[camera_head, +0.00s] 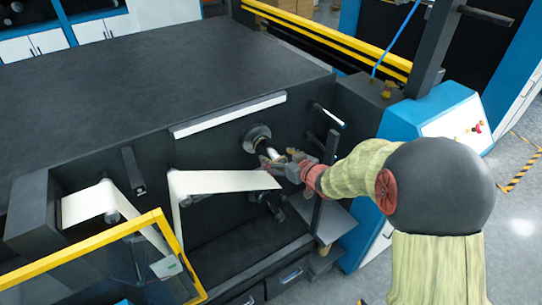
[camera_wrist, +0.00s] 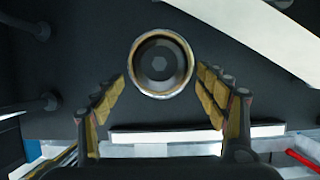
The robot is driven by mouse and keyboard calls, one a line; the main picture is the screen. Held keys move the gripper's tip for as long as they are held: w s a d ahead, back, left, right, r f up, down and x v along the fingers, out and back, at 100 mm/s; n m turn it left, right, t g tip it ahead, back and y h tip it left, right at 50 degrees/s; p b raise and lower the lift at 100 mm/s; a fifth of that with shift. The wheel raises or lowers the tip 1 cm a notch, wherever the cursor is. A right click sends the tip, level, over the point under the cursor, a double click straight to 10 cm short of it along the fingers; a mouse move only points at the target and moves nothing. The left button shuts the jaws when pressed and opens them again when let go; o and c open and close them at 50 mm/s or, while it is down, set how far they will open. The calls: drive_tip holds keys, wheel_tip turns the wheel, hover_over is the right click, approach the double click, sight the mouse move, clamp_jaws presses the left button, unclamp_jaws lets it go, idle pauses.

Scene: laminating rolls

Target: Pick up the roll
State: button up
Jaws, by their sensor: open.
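A round roll end (camera_wrist: 161,93) with a pale tan rim and a dark, hollow-looking centre faces me in the wrist view, between the two fingers of my gripper (camera_wrist: 161,76). The fingers are spread, with a dark gap on either side of the rim near the tips. In the head view my gripper (camera_head: 275,161) is at a short shaft with a silver part (camera_head: 271,151), which sticks out from a dark round flange (camera_head: 257,137) on the machine's front. My fingers partly cover that shaft, so I cannot tell there whether they touch it.
White web material (camera_head: 222,182) runs just below and left of my gripper. A thin rod (camera_head: 328,114) sticks out at the upper right. A yellow-framed guard (camera_head: 85,243) is at the lower left, and a blue control cabinet (camera_head: 455,121) stands to the right.

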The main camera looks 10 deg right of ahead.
drive_tip(key=x, duration=0.4)
drive_tip(key=shift+w+a+f+b, duration=0.1)
drive_tip(key=shift+w+f+b, duration=0.15)
drive_tip(key=shift+w+b, duration=0.1)
drive_tip(key=shift+c, duration=0.2)
drive_tip(key=shift+r, duration=0.1)
drive_tip(key=c, duration=1.3)
drive_tip(key=shift+s+r, duration=0.1)
drive_tip(key=shift+r, duration=0.05)
drive_tip(key=s+d, duration=0.2)
drive_tip(key=s, duration=0.3)
drive_tip(key=s+d+p, duration=0.1)
drive_tip(key=s, duration=0.5)
drive_tip(key=s+d, duration=0.2)
drive_tip(key=s, duration=0.4)
drive_tip(key=shift+d+p, duration=0.3)
